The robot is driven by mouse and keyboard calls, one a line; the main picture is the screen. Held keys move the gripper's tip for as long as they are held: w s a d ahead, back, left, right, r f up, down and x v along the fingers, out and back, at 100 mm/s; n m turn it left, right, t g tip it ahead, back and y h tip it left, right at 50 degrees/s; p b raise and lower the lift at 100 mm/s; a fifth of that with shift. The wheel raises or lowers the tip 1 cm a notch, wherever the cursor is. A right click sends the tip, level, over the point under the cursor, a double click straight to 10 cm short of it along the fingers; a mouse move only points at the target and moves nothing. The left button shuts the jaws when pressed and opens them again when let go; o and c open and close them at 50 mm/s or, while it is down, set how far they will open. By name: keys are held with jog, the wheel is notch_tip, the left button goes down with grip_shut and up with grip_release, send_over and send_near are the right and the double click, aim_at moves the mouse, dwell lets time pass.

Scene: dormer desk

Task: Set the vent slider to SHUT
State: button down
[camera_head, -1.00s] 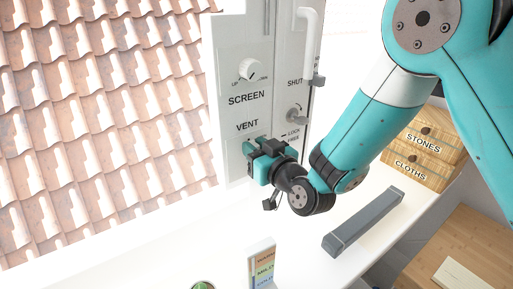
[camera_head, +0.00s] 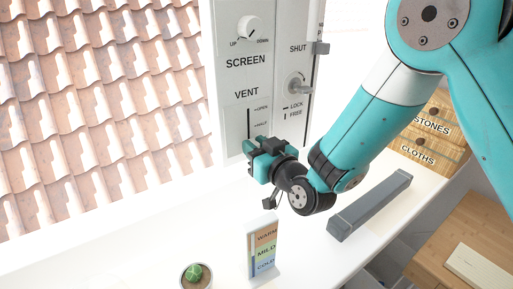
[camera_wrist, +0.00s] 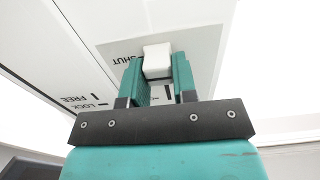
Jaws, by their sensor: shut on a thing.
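The vent slider's slot (camera_head: 248,122) runs down a white panel under the word VENT, with OPEN and HALF marks showing beside its upper part. My gripper (camera_head: 257,152) is at the lower part of the slot and hides the slider there. In the wrist view, the slider's white knob (camera_wrist: 156,59) sits between the two teal fingers of my gripper (camera_wrist: 158,75), which are shut on it. An upside-down SHUT label (camera_wrist: 128,58) is right beside the knob.
Above VENT is a round SCREEN knob (camera_head: 248,29); to the right is a LOCK/FREE knob (camera_head: 295,84). On the white sill are a cactus pot (camera_head: 195,276), a WARM/MILD/COLD card stand (camera_head: 263,249) and a grey bar (camera_head: 370,205). Wooden drawers (camera_head: 428,137) stand at right.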

jog(key=shift+f, duration=0.25)
jog(key=c, duration=0.9)
grip_release()
jog(key=shift+s+d, duration=0.1)
jog(key=shift+s, duration=0.05)
jog(key=b+v, duration=0.8)
jog(key=b, duration=0.3)
jog(key=b+v, duration=0.9)
jog(key=b, duration=0.2)
jog(key=shift+r+b, duration=0.2)
jog(key=shift+b, duration=0.2)
